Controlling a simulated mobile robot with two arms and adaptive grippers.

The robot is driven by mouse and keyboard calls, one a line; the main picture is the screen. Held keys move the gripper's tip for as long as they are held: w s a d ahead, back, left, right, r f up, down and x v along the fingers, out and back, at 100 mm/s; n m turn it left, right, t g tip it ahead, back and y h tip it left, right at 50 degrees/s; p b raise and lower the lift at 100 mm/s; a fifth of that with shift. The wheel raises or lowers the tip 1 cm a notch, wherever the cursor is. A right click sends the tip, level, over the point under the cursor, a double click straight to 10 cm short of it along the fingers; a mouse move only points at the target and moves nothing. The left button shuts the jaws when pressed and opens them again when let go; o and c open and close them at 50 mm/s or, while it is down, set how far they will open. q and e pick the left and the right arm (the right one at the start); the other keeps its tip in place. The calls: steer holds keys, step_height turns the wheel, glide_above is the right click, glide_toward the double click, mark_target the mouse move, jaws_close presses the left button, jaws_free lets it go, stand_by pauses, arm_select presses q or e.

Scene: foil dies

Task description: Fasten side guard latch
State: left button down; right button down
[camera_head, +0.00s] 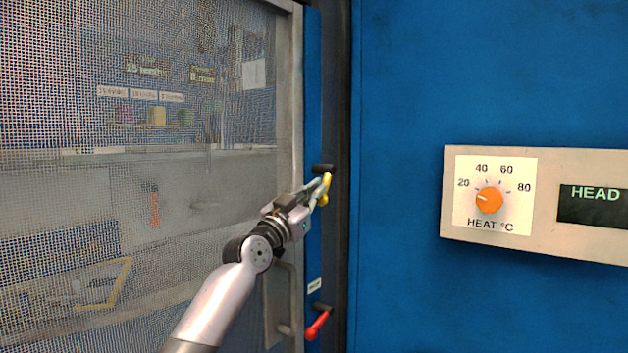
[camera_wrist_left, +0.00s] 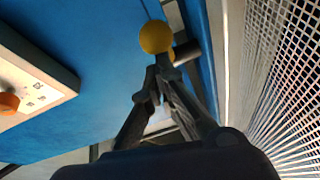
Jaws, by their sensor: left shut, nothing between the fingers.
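The side guard (camera_head: 150,200) is a mesh panel in a grey frame at the left of the head view; its mesh also shows in the left wrist view (camera_wrist_left: 285,80). A yellow latch handle (camera_head: 324,200) is on the blue post beside the frame, below a dark pivot (camera_head: 322,168), partly hidden by my gripper. Its round yellow knob (camera_wrist_left: 155,37) shows in the left wrist view, with a dark cylinder (camera_wrist_left: 187,52) beside it. My left gripper (camera_head: 323,184) is shut and empty, its fingertips (camera_wrist_left: 160,72) right at the knob. I cannot tell whether they touch. My right gripper is not in view.
A grey pull bar (camera_head: 292,300) is on the guard frame. A panel with an orange heat dial (camera_head: 489,200) is on the blue wall (camera_head: 450,70) to the right.

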arm_select(q)
steer(key=shift+w+d+f+b, duration=0.2)
steer(key=shift+w+f+b, duration=0.1)
steer(key=shift+f+b, duration=0.2)
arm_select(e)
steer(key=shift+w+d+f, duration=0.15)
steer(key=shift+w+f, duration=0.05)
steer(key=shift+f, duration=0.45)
